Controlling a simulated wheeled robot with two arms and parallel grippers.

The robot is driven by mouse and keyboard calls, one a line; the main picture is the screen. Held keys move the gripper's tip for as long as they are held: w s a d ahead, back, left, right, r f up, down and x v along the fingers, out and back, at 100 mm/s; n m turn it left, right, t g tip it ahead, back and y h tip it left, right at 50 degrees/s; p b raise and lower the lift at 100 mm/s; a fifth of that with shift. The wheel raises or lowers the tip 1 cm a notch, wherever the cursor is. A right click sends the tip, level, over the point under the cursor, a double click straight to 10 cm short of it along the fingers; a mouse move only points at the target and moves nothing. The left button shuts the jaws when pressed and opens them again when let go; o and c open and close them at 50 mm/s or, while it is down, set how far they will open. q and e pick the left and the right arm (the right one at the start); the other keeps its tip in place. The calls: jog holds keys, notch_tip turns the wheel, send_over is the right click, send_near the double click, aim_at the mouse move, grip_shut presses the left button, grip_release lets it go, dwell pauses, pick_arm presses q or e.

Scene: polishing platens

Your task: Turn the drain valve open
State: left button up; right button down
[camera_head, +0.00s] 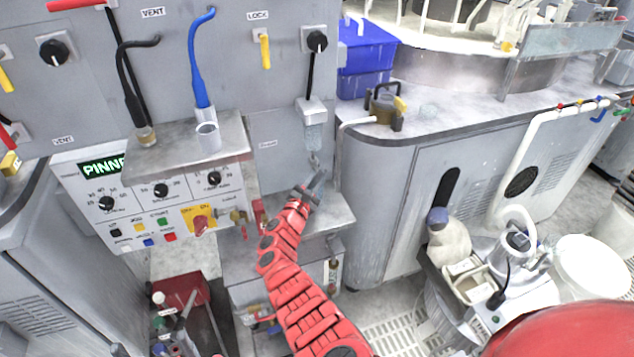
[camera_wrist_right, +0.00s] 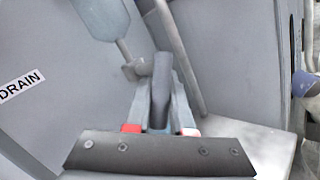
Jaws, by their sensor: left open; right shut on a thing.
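The drain valve shows in the head view as a grey fitting (camera_head: 314,160) below a clear bulb on the grey panel. In the right wrist view the valve has a pale stem (camera_wrist_right: 133,68) and a dark grey lever (camera_wrist_right: 160,88). My right gripper (camera_head: 309,192) is at the lever, at the end of the red arm. In the right wrist view its two fingers (camera_wrist_right: 160,110) are shut on the lever, one on each side. The lever points up and away from the fingers. A DRAIN label (camera_wrist_right: 20,86) is on the panel to the left. My left gripper is not in view.
A metal ledge (camera_head: 335,218) lies under the valve. A control panel (camera_head: 150,200) with knobs is to the left, with a shelf (camera_head: 185,152) above it. A grey cabinet (camera_head: 385,210) stands close on the right. A pipe (camera_wrist_right: 180,55) runs beside the lever.

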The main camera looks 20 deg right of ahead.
jog(key=shift+d+r+n+t+y+b, duration=0.1)
jog(key=shift+d+n+t+b, duration=0.1)
jog(key=shift+n+t+b, duration=1.65)
jog(key=shift+d+r+n+t+y+b, duration=0.2)
jog(key=shift+n+b, duration=0.75)
jog(key=shift+b, duration=2.15)
jog(key=shift+d+f+n+t+b, duration=0.1)
jog(key=shift+d+n+t+b, duration=0.1)
jog(key=shift+n+t+b, duration=1.7)
jog(key=shift+m+g+b, duration=0.5)
jog(key=shift+g, duration=0.25)
jog(key=c, duration=0.8)
grip_release()
jog(key=shift+r, duration=0.1)
jog(key=s+a+f+p, duration=0.1)
jog(key=s+a+p, duration=0.1)
jog(key=s, duration=0.2)
jog(key=s+a+p, duration=0.1)
jog(key=s+a, duration=0.2)
jog(key=s, duration=0.2)
jog(key=s+a+f+p, duration=0.1)
jog(key=s+a+p, duration=0.1)
jog(key=s, duration=0.3)
jog(key=shift+a+f+p, duration=0.3)
jog(key=shift+a, duration=0.4)
